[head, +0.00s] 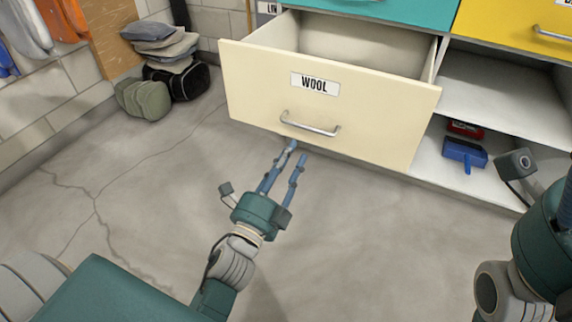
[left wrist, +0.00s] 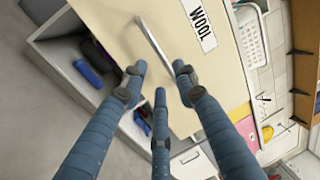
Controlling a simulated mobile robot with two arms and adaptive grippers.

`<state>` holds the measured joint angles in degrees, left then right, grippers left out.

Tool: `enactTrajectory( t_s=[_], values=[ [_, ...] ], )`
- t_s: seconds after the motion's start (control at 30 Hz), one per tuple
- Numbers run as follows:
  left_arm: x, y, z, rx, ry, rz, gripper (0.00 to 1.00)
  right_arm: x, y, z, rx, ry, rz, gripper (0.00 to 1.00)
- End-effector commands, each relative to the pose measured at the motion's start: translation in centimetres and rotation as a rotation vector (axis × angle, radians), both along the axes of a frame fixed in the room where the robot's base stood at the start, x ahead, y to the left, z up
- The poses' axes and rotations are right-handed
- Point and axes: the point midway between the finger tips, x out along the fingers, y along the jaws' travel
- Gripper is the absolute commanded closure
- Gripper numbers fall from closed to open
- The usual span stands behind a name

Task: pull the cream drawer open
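The cream drawer (head: 265,95) with the WOOL label (head: 315,84) is pulled well out of its cabinet, and its inside (head: 350,45) shows no contents. Its metal bar handle (head: 310,125) is low on the front; it also shows in the left wrist view (left wrist: 154,43). My left gripper (head: 297,151) is open and empty, just in front of and below the handle, its fingers pointing at the drawer front. In the left wrist view, its fingers are spread apart and the handle lies beyond their tips, apparently not touched. My right gripper (head: 545,235) is at the right edge, its fingers mostly cut off.
A teal drawer (head: 400,10) and a yellow drawer (head: 515,30) are above. Open shelves (head: 500,95) to the right hold a blue brush (head: 464,151) and a red item (head: 465,129). Bags and folded cloth (head: 165,50) sit by the left wall. The floor in front is clear.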

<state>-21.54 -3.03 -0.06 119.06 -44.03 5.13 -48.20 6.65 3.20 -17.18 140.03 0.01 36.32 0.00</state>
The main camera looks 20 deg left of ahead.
Motion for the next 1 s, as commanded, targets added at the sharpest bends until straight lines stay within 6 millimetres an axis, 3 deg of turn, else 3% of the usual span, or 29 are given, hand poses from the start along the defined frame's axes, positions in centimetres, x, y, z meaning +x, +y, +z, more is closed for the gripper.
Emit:
enactTrajectory(
  t_s=[0.23, 0.77, 0.87, 0.97, 1.0],
  values=[
    [-2.3, 0.1, -0.5, 0.001, 0.001, 0.000, 0.71, 0.0, 0.0, 0.0, 0.001, 0.000, 0.000, 0.20],
    [-2.4, -0.1, -0.2, -0.005, -0.005, -0.005, 0.71, 0.0, 0.0, 0.0, 0.000, 0.002, 0.000, 0.20],
    [-2.6, -1.1, 1.9, -0.060, -0.046, -0.048, 0.71, 0.2, 0.0, 0.0, 0.001, 0.014, 0.001, 0.20],
    [-3.3, -3.2, 6.6, -0.193, -0.135, -0.154, 0.71, 0.6, -0.1, -0.1, 0.002, 0.041, 0.002, 0.20],
    [-3.9, -4.2, 9.2, -0.268, -0.183, -0.214, 0.71, 0.7, -0.1, -0.3, 0.003, 0.055, 0.002, 0.20]
  ],
)
